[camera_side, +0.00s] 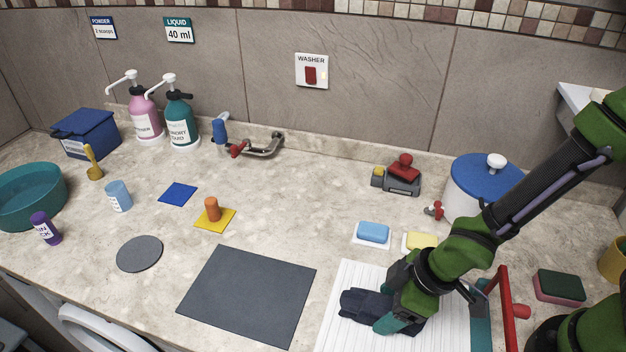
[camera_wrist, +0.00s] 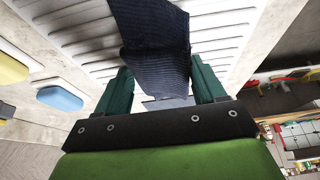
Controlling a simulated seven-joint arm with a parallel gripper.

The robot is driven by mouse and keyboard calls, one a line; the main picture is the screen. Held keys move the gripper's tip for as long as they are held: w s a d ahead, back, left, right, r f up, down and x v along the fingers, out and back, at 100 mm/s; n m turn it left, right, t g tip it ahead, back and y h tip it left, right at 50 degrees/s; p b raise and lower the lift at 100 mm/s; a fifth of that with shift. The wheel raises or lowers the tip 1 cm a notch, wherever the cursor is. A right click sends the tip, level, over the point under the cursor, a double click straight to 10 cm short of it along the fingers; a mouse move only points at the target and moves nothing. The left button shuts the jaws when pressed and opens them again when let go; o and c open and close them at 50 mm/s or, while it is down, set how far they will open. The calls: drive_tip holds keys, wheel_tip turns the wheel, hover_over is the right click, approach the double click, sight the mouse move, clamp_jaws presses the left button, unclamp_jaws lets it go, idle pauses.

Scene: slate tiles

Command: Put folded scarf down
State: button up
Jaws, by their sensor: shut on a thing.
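The folded scarf (camera_side: 366,304) is dark navy. It lies low at the white ribbed board (camera_side: 345,275) in the lower right of the side view. My gripper (camera_side: 392,318) is shut on the scarf, with its teal fingers on either side of it. In the wrist view the scarf (camera_wrist: 152,45) extends from between the fingers of my gripper (camera_wrist: 160,88) over the white ribs (camera_wrist: 85,30). I cannot tell whether the scarf rests on the board or hangs just above it.
A dark grey mat (camera_side: 247,295) lies left of the board. A blue sponge (camera_side: 373,232) and a yellow sponge (camera_side: 421,241) sit behind the board. A red-handled rack (camera_side: 507,310) stands to its right. A blue-lidded pot (camera_side: 480,190) is farther back.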

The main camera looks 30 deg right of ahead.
drive_tip(key=shift+f, duration=0.1)
drive_tip(key=o, duration=1.1)
drive_tip(key=shift+c, duration=0.2)
drive_tip(key=shift+d+r, duration=0.1)
drive_tip(key=shift+r, duration=0.45)
drive_tip(key=v, duration=1.1)
drive_tip(key=w+d+r+m+t+h, duration=0.1)
drive_tip(key=d+r+m+t, duration=0.3)
drive_tip(key=d+r+m, duration=0.7)
drive_tip(key=w+d+m, duration=0.1)
drive_tip(key=d+m, duration=0.1)
drive_tip(key=d, duration=0.1)
drive_tip(key=shift+d+r, duration=0.25)
drive_tip(key=shift+d, duration=0.1)
